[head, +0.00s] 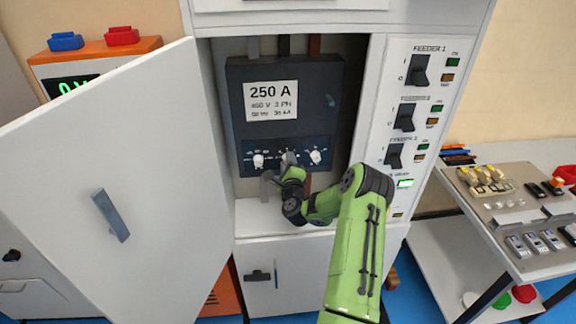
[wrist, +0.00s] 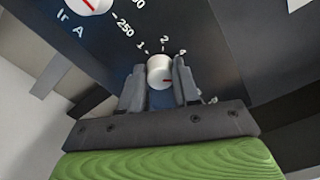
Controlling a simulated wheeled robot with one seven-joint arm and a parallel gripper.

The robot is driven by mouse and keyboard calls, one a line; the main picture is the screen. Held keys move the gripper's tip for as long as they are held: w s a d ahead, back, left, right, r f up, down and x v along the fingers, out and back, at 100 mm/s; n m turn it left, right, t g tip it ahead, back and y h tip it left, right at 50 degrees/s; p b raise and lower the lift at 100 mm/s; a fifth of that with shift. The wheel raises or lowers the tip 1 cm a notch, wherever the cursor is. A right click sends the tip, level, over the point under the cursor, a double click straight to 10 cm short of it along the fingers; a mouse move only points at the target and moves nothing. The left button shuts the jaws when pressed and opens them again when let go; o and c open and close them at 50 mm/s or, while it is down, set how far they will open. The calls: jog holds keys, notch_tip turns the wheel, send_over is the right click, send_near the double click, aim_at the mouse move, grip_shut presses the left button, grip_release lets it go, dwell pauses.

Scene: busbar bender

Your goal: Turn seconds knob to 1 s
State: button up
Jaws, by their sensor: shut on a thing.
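The breaker's dark control panel (head: 243,146) holds a row of white knobs. In the wrist view, the middle knob (wrist: 159,70), taken as the seconds knob, is white with a red pointer mark. Its scale shows 1 at the upper left, 2 at the top and a 4 at the upper right. The red mark lies toward the lower right, away from the 1. My gripper (wrist: 158,84) is shut on this knob, one finger on each side. In the head view, my gripper (head: 289,163) largely covers the knob.
The "Ir A" knob (wrist: 92,3) is left of my fingers, and another white knob (head: 315,157) is to their right. The open cabinet door (head: 120,170) stands at the left. The feeder switch column (head: 412,110) is to the right.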

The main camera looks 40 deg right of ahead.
jog(key=shift+f+n+b, duration=0.15)
jog(key=shift+n+b, duration=5.85)
jog(key=shift+n, duration=0.35)
jog(key=shift+f+n+b, duration=0.15)
jog(key=shift+n+b, duration=5.85)
jog(key=shift+n, duration=0.35)
jog(key=shift+s, duration=0.1)
jog(key=o, duration=1.1)
jog(key=shift+r, duration=0.15)
jog(key=shift+c, duration=0.2)
jog(key=v, duration=1.5)
jog(key=shift+s+a+b, duration=0.25)
jog(key=shift+b, duration=0.1)
